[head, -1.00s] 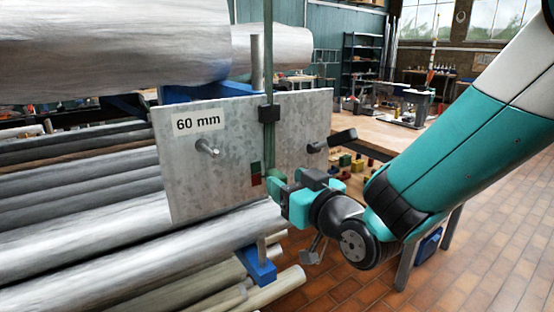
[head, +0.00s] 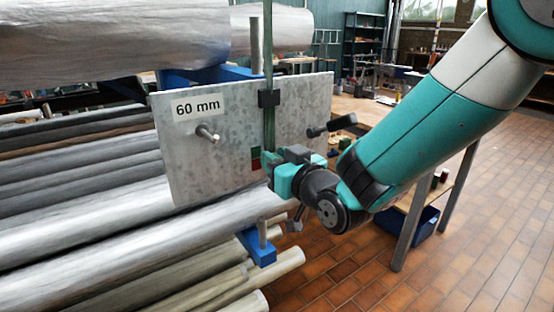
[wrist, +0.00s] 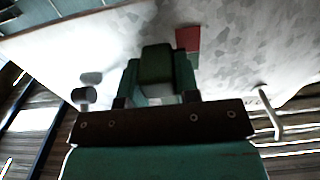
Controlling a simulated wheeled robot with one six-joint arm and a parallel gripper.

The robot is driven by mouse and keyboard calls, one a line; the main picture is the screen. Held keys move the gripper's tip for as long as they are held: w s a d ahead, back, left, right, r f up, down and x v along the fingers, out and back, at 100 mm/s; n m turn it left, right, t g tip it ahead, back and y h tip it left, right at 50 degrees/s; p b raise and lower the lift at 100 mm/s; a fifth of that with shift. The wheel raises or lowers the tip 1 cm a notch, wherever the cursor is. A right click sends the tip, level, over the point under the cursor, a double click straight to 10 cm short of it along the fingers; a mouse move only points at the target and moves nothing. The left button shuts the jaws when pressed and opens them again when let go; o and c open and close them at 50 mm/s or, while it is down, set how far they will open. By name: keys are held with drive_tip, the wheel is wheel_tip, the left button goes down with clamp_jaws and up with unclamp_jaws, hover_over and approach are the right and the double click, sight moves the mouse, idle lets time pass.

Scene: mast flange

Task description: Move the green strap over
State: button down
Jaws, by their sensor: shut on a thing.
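The green strap (head: 268,135) hangs nearly straight down in the head view, in front of a grey metal plate (head: 235,105), and passes a black clip (head: 269,98). My gripper (head: 271,172) is at the strap's lower end, near the plate's lower edge, and is shut on it. In the wrist view a dark green piece (wrist: 157,68) sits between my gripper's fingers (wrist: 158,85), close to the plate. A green and red mark (head: 255,160) is just left of the strap; its red part (wrist: 188,38) shows in the wrist view. The strap's gripped end is mostly hidden in the head view.
A metal peg (head: 207,133) sticks out left of the strap, under a "60 mm" label (head: 198,107). A dark handle (head: 330,126) sticks out to the right. Large metal rolls (head: 110,40) lie above left, and long bars (head: 90,235) below. The brick floor (head: 440,270) is clear at right.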

wheel_tip(320, 180, up, 2)
drive_tip(key=shift+r, duration=0.1)
drive_tip(key=c, duration=0.8)
unclamp_jaws()
drive_tip(key=shift+c, duration=0.2)
drive_tip(key=b+v, duration=1.3)
drive_tip(key=v, duration=0.4)
drive_tip(key=shift+s+b, duration=0.2)
drive_tip(key=shift+b, duration=0.1)
drive_tip(key=shift+d, duration=0.15)
